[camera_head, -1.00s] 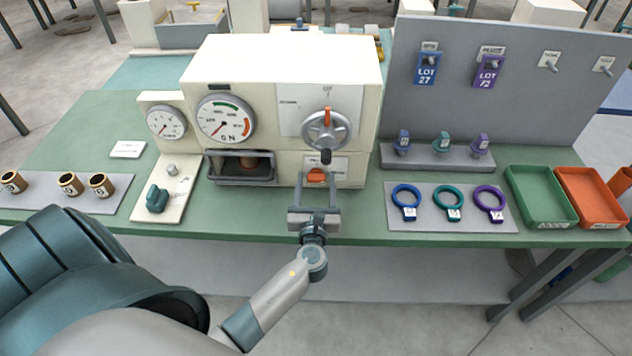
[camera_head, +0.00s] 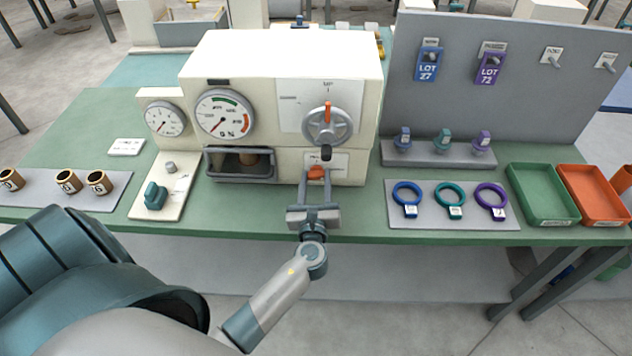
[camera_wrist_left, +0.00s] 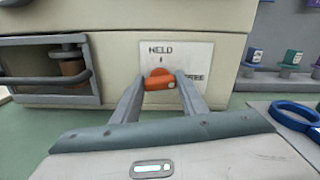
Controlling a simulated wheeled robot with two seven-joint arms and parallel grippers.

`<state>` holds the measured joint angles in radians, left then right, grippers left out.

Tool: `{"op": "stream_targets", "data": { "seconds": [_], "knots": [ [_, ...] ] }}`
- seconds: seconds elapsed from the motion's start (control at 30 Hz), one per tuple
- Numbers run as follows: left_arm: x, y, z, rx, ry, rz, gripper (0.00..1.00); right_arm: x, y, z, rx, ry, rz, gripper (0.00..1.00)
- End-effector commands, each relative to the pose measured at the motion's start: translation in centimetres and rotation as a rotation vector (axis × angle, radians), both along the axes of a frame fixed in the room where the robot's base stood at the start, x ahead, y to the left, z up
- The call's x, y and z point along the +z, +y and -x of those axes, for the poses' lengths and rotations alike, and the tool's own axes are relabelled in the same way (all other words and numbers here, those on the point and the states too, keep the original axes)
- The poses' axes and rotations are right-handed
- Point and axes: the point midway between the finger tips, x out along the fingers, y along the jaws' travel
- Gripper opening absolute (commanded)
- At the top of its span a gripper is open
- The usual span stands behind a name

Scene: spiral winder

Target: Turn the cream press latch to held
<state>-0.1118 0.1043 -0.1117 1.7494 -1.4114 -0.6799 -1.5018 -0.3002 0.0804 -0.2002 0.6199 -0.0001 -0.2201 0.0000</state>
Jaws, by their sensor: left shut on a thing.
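The cream press (camera_head: 285,75) stands at the middle of the green bench. Its latch is an orange knob (camera_head: 317,173) low on the front, beside a white label. In the left wrist view the latch (camera_wrist_left: 159,80) sits under the word HELD, and part of FREE shows at its right. My left gripper (camera_head: 316,178) reaches the latch from the front. Its two fingers (camera_wrist_left: 160,84) are on either side of the knob, shut on it. The exact pointing of the latch is hard to tell. My right gripper is not in view.
A grey handwheel with an orange mark (camera_head: 327,125) and a dark handle is just above the latch. A barred window (camera_head: 240,163) is to its left. Coloured rings (camera_head: 449,196) lie on a grey mat at right, near green and orange trays (camera_head: 540,195).

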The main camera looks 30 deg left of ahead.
Motion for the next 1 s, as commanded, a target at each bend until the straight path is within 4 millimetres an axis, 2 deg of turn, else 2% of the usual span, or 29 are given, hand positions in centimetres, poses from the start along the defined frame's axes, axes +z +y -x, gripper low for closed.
{"op": "stream_targets", "data": {
  "seconds": [1.0],
  "knots": [
    [-0.5,0.2,0.2,0.001,-0.489,0.797,0.17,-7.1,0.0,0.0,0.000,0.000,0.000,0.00]
  ]
}}
